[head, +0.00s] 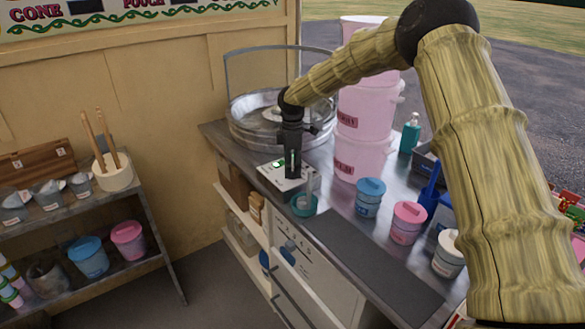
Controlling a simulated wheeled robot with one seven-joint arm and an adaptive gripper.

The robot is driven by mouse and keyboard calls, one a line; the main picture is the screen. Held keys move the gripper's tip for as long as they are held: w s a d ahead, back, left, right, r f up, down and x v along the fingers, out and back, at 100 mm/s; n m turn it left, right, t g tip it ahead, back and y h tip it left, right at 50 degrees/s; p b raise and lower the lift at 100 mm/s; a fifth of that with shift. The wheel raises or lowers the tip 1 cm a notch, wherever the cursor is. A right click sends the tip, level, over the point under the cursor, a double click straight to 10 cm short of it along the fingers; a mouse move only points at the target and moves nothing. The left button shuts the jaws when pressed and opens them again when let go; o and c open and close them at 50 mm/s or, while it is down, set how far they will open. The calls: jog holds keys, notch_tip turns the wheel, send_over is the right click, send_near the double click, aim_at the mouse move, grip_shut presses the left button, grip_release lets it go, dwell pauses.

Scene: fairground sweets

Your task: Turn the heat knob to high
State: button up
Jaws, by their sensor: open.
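A white front panel (312,263) with small dark marks is set in the counter's front, below the worktop. My gripper (293,171) is open and points down over a white scale-like device (275,176) with a green display, on the counter. It is above and apart from the blue part. I cannot make out anything between its fingers.
A teal bowl (304,209) with a scoop stands close to my gripper. A round metal pan (246,136) and pink tubs (362,156) stand behind. Blue (368,203), pink (404,233) and white (447,262) lidded pots line the counter. Floor is clear before the panel.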

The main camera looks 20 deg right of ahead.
jog(key=shift+f, duration=0.5)
jog(key=c, duration=1)
